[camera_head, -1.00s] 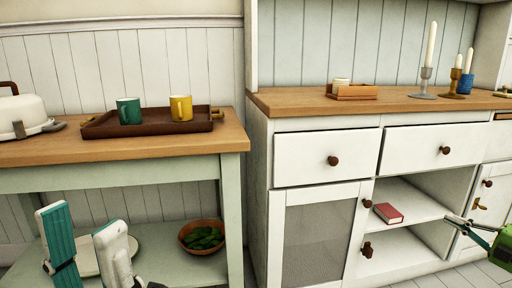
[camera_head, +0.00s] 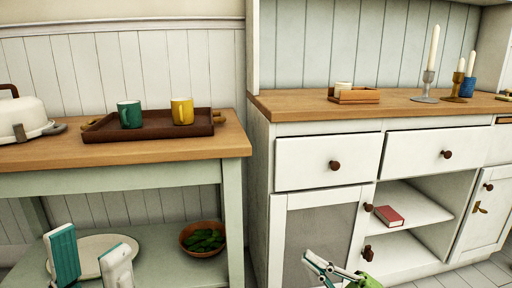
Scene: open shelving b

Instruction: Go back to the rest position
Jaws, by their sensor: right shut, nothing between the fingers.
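My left gripper (camera_head: 90,262) is at the lower left. Its two white and teal fingers point up and stand apart, with nothing between them. They are in front of the table's lower shelf; their lower parts are cut off by the frame. My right gripper (camera_head: 314,262) is at the bottom centre, with a green body (camera_head: 366,281) behind its grey and teal fingers. It is shut and empty, in front of the white cabinet's mesh door (camera_head: 320,235).
A wooden-topped table (camera_head: 60,154) holds a brown tray (camera_head: 160,130) with a green mug (camera_head: 129,114) and a yellow mug (camera_head: 182,111). A plate (camera_head: 92,243) and a bowl (camera_head: 190,248) are on its lower shelf. A red book (camera_head: 389,216) lies in the open cabinet.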

